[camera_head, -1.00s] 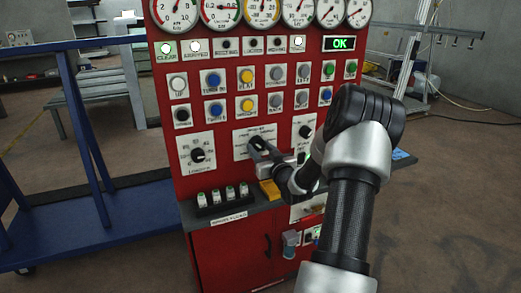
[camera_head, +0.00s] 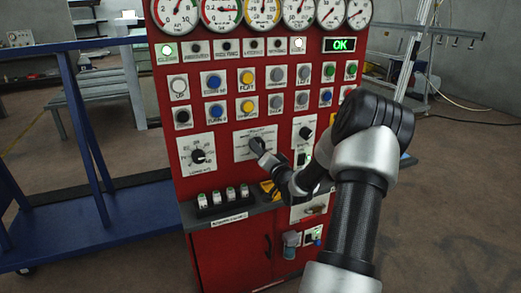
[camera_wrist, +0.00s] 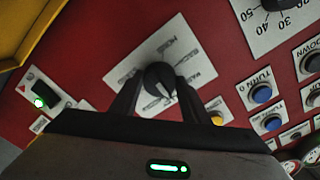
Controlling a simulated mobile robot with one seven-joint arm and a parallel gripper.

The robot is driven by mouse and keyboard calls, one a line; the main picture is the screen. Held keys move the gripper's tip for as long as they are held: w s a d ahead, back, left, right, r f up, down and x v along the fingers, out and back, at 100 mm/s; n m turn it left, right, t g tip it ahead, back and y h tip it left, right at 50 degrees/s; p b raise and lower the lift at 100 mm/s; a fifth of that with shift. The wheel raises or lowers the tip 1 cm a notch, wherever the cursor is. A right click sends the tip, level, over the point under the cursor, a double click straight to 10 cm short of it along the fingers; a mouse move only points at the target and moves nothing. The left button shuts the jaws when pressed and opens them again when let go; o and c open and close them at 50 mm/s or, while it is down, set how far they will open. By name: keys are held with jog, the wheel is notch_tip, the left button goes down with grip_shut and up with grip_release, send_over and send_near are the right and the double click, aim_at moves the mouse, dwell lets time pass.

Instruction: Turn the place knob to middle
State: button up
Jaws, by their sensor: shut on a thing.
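The place knob (camera_wrist: 158,72) is a black rotary knob on a white label plate (camera_wrist: 183,43), seen tilted in the wrist view. In the head view its plate (camera_head: 242,147) sits low in the middle of the red panel. My gripper (camera_wrist: 158,92) has one dark finger on each side of the knob and is shut on it. In the head view my gripper (camera_head: 264,154) reaches the knob from the lower right and hides most of it. The label text is too blurred to read surely.
Another black knob (camera_head: 197,156) is on the left and a third (camera_head: 305,133) on the right. Several push buttons and gauges are above. A shelf (camera_head: 262,207) with several small switches juts out below. A blue cart (camera_head: 110,225) stands at the left.

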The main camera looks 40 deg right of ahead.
jog(key=shift+m+p, duration=1.15)
jog(key=shift+m, duration=3.05)
jog(key=o, duration=1.1)
jog(key=shift+r, duration=0.1)
jog(key=p+v, duration=0.1)
jog(key=v, duration=1.6)
jog(key=shift+s+a, duration=0.2)
